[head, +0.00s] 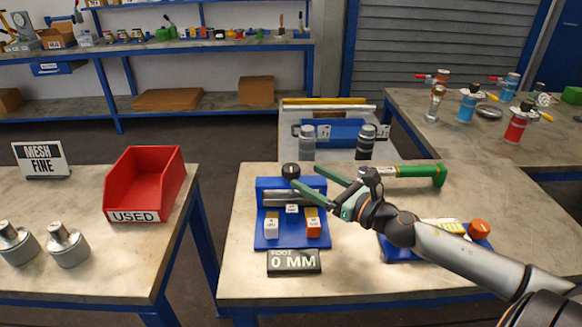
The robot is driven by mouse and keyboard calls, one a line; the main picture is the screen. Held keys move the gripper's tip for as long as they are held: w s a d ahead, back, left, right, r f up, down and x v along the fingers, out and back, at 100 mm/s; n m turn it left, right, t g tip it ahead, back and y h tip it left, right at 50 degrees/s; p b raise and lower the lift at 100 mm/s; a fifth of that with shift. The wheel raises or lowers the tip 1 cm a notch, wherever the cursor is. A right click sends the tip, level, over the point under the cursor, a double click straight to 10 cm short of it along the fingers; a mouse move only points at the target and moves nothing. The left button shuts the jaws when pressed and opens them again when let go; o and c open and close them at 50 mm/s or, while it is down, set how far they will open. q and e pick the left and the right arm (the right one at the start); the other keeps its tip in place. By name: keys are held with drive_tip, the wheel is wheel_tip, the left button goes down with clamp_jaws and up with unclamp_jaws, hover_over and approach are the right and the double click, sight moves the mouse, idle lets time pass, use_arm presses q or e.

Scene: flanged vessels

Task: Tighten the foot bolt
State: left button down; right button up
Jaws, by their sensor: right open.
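A blue fixture (265,232) stands on the middle table. It holds a horizontal metal cylinder (292,198), with a white block and an orange block in front. A dark round knob (290,170) shows at the fixture's back edge; I cannot tell if this is the foot bolt. A black display (293,262) in front reads "FOOT 0 MM". My right gripper (304,175) reaches in from the right with its green fingers apart and empty. One fingertip is close to the knob; contact cannot be told. My left gripper is not in view.
A green-handled tool (415,173) lies behind my right arm. A blue tray (398,250) with an orange knob (479,230) sits partly under the arm. Two bottles stand at the back. A red "USED" bin (145,182) is on the left table. The table's front strip is clear.

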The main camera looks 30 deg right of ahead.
sight(298, 171)
drive_tip(key=shift+p+x, duration=0.6)
drive_tip(key=shift+x, duration=2.75)
clamp_jaws()
